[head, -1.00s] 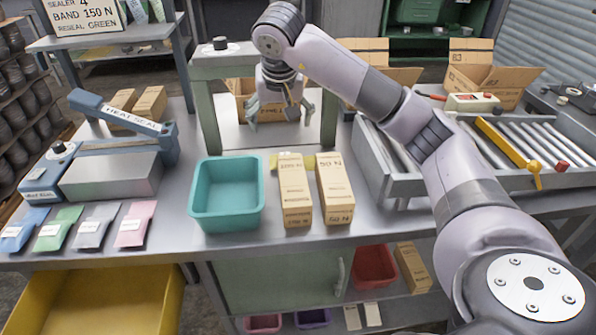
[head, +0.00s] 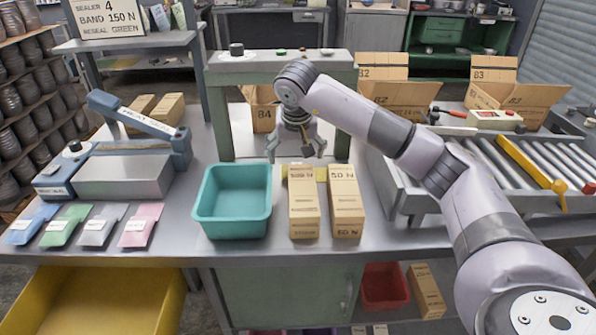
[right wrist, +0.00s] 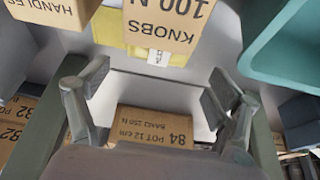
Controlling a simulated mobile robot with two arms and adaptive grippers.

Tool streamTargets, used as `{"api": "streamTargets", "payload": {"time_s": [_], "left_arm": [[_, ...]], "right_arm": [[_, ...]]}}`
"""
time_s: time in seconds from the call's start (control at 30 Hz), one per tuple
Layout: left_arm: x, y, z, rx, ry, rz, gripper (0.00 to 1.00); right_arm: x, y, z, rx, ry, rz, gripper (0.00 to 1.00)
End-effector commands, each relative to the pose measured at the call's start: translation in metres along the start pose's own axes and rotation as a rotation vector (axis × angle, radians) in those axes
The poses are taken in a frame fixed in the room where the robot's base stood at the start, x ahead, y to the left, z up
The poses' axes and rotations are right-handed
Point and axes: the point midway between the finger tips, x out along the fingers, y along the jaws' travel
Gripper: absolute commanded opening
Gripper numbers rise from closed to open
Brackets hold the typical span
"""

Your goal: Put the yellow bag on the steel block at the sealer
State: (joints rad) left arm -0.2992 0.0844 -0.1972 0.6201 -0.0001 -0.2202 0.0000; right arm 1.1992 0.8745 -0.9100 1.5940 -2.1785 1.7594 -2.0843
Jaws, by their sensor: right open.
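The yellow bag (head: 321,174) lies behind and partly between two upright cartons, so the head view shows only small strips of it. In the right wrist view the bag (right wrist: 118,28) lies beyond my fingertips, with a white label at its edge, partly hidden by the KNOBS carton. The steel block (head: 125,178) sits bare at the heat sealer (head: 140,122) on the left. My left gripper is not in view.
The KNOBS carton (head: 303,210) and a 50 N carton (head: 345,205) stand in front of the bag. A teal bin (head: 233,232) stands between them and the sealer. Several coloured pouches (head: 65,225) lie front left.

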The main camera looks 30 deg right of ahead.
Motion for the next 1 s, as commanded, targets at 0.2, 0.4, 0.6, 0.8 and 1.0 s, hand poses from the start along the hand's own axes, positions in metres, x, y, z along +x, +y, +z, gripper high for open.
{"api": "streamTargets", "payload": {"time_s": [0.2, 0.4, 0.6, 0.8, 1.0], "left_arm": [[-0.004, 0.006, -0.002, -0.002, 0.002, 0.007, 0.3], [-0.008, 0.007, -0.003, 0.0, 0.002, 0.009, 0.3], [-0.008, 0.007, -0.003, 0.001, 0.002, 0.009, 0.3], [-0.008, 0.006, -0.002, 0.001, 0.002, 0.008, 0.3], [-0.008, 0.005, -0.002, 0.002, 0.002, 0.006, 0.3]], "right_arm": [[0.019, 0.001, 0.001, 0.001, -0.004, 0.002, 0.84], [0.048, 0.001, 0.002, 0.001, -0.002, 0.0, 0.84], [0.055, 0.001, 0.001, 0.001, 0.001, 0.0, 0.84], [0.055, 0.001, 0.001, 0.001, 0.001, 0.0, 0.79], [0.054, 0.001, 0.001, 0.0, 0.001, 0.0, 0.66]]}}
